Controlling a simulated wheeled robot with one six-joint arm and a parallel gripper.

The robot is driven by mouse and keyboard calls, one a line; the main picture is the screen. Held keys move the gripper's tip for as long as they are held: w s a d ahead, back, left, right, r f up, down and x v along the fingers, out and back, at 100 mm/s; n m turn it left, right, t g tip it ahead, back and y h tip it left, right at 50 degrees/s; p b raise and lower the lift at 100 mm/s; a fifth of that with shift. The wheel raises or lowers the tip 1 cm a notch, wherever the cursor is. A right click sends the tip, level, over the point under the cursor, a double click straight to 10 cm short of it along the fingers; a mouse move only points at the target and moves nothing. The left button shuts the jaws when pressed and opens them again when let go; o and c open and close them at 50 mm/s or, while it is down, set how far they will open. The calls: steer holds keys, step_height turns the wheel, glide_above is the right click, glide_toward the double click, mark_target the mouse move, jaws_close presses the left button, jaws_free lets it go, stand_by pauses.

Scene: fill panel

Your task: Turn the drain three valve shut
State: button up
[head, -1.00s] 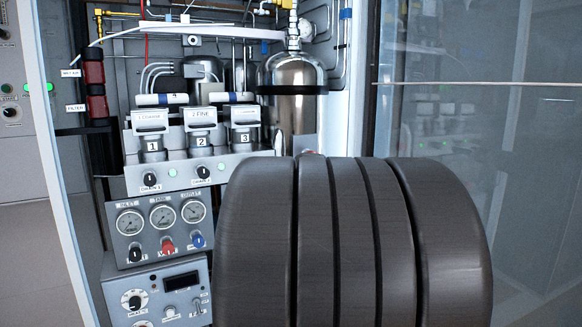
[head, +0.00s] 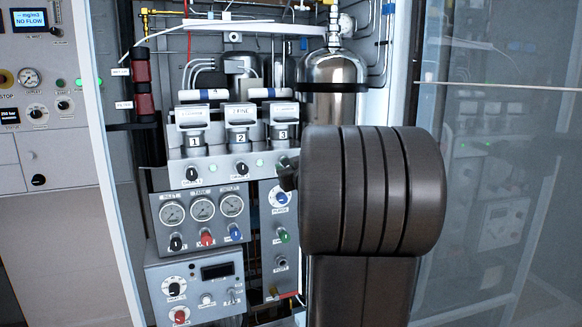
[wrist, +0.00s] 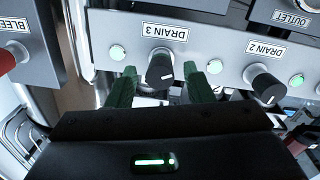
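The drain three valve is a black knob with a white mark (wrist: 160,69), under a "DRAIN 3" label (wrist: 165,33) that reads upside down in the wrist view. My gripper (wrist: 159,76) is open, with one green finger on each side of the knob. Gaps show between the fingers and the knob, so I see no grip on it. How deep the fingertips reach along the knob is hard to tell. In the head view my arm hides the drain three knob.
A red-handled bleed valve (wrist: 8,58) is at the left of the wrist view. Gauges (head: 203,209) and valves sit below. Glass (head: 500,180) stands at right.

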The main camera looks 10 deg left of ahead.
steer(key=c, duration=0.9)
